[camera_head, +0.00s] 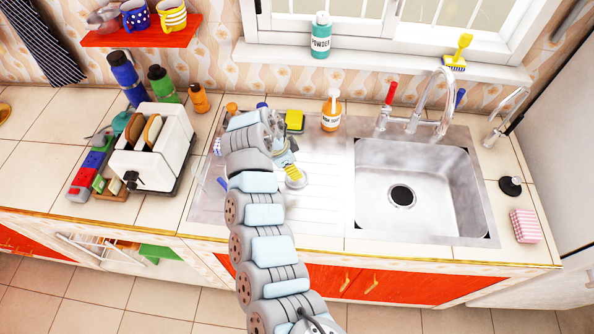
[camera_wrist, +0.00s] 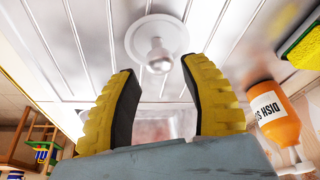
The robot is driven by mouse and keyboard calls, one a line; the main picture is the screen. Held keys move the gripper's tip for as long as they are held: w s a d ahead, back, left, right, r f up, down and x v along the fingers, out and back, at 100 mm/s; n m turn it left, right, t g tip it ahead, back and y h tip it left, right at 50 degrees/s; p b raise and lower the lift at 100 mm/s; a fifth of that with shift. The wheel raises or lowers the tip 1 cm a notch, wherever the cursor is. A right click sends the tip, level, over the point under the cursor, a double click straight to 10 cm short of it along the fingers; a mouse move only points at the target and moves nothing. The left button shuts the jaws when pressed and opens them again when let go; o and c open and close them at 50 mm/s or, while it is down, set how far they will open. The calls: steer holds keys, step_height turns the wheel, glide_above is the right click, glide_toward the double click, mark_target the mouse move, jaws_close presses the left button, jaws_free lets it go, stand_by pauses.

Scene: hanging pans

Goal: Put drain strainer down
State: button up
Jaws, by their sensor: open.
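The drain strainer (camera_wrist: 157,42), a pale round disc with a shiny knob, lies flat on the ribbed drainboard (camera_head: 325,205) left of the sink. It also shows in the head view (camera_head: 298,180), partly hidden by my gripper. My gripper (camera_wrist: 160,72) is open, with its yellow, black-lined fingers apart and nothing between the tips. In the wrist view the strainer's knob stands just beyond the fingertips, about midway between them. In the head view my gripper (camera_head: 293,173) is low over the drainboard beside the strainer.
The sink basin (camera_head: 430,170) with its dark drain is to the right. An orange soap bottle (camera_head: 331,112) and a yellow-green sponge (camera_head: 295,121) stand behind my gripper. A toaster (camera_head: 152,148) is left. A black plug (camera_head: 511,186) lies right of the sink. The drainboard's right part is clear.

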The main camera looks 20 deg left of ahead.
mark_target(286, 181)
steer(key=v, duration=0.7)
